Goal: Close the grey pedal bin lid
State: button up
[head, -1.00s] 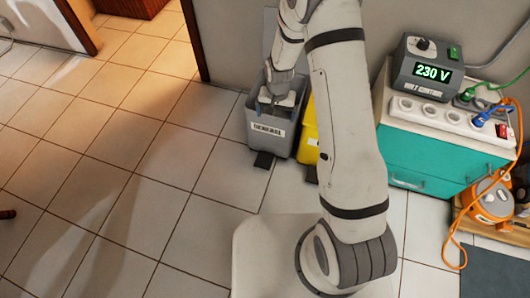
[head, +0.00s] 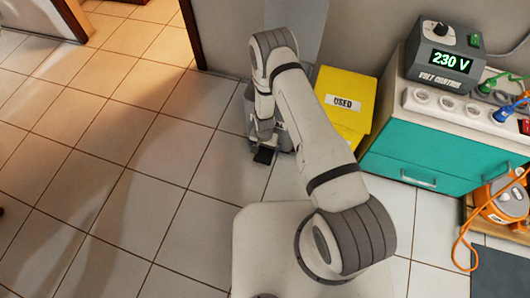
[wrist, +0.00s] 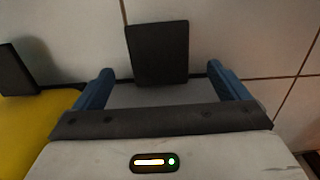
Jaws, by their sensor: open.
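The grey pedal bin (head: 237,115) stands on the floor by the wall, mostly hidden behind my arm. Its lid, a grey panel (head: 300,28), stands upright behind my arm, so the bin is open. Its black pedal (head: 263,156) sticks out at floor level in front and also shows in the wrist view (wrist: 157,52). My gripper (head: 264,138) is low at the bin's front, pointing down just above the pedal. In the wrist view its blue fingers (wrist: 163,87) are spread apart with the pedal beyond them. I cannot tell whether they touch the bin or pedal.
A yellow bin (head: 345,85) labelled USED stands close to the right of the grey bin. Further right is a teal cabinet (head: 430,160) with a voltage unit (head: 440,50), sockets and cables. The tiled floor to the left is clear.

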aim_at(264, 155)
notch_tip(264, 155, down, 4)
jog(key=shift+f+b, duration=0.2)
jog(key=shift+b, duration=0.5)
jog(key=shift+c, duration=0.4)
jog(key=c, duration=1.3)
jog(key=shift+s+f+b, duration=0.15)
jog(key=shift+f+b, duration=0.2)
jog(key=o, duration=1.4)
jog(key=shift+r, duration=0.1)
notch_tip(264, 155, up, 8)
jog(key=p, duration=0.3)
